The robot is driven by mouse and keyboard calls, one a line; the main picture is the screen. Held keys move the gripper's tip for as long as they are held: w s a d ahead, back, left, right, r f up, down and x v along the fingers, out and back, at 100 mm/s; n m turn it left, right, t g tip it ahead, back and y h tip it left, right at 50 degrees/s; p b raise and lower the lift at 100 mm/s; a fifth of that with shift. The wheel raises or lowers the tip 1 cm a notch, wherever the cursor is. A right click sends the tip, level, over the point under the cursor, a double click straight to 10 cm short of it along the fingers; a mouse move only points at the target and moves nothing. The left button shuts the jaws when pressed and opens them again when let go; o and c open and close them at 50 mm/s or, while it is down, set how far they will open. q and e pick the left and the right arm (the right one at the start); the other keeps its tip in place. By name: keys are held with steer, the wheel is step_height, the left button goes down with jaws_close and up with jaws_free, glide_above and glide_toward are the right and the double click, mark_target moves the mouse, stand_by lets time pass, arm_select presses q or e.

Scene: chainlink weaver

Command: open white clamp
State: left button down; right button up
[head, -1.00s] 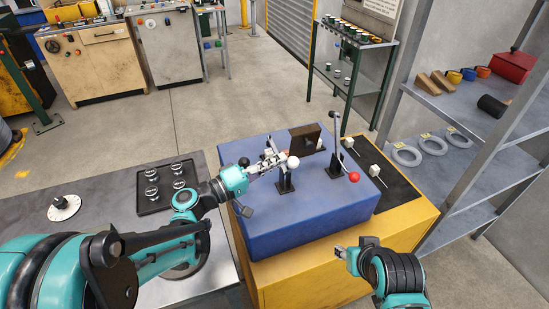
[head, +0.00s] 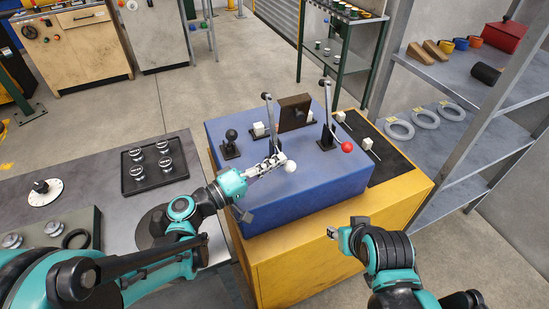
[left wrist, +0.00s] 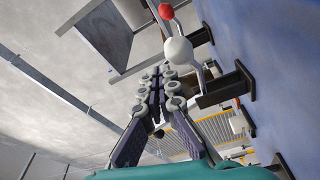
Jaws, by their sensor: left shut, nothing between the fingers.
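The white clamp (head: 266,112) stands on the blue block, its metal bar rising above a dark post. Its white ball knob (head: 290,166) sits low at the block's front side. My left gripper (head: 273,164) is shut and empty, its fingertips right beside the white knob and covering part of the clamp. In the left wrist view the knob (left wrist: 179,50) lies just past the shut fingertips (left wrist: 160,88); I cannot tell whether they touch. My right gripper (head: 346,228) hangs in front of the yellow cabinet, away from the clamp; its opening is unclear.
A similar clamp with a red ball (head: 347,146) stands to the right on the blue block (head: 310,190). A brown block (head: 294,112) and a black knob (head: 231,134) are behind and left. The yellow cabinet (head: 300,255) is below. A black tray (head: 130,180) lies left.

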arm_select(q)
steer(key=shift+s+f+b, duration=0.1)
steer(key=shift+f+b, duration=0.2)
steer(key=shift+f, duration=0.2)
arm_select(e)
steer(key=shift+f, duration=0.4)
arm_select(q)
steer(key=shift+f, duration=0.1)
